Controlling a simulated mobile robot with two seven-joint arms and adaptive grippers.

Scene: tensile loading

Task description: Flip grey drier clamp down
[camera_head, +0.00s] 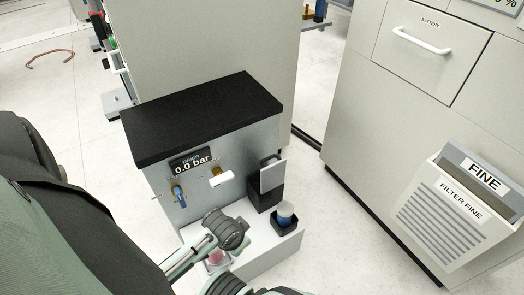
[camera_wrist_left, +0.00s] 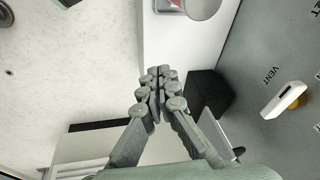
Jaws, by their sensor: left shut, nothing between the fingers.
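The grey clamp (camera_head: 272,175) is a flat plate standing upright above a black block on the front of the drier (camera_head: 215,125), right of the white vent lever. My left gripper (camera_head: 230,230) is in front of the drier, lower and to the left of the clamp, apart from it. In the left wrist view its fingers (camera_wrist_left: 158,92) are pressed together and empty, over the drier's white base. A black block (camera_wrist_left: 208,95) lies just to their right there. I cannot make out my right gripper.
A cup (camera_head: 286,211) sits in a black holder on the white base (camera_head: 262,257). A pinkish dish (camera_head: 215,259) is beside my left gripper. The white lever (camera_head: 222,180) and blue-handled valve (camera_head: 179,193) project from the front. A cabinet (camera_head: 400,130) stands right across clear floor.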

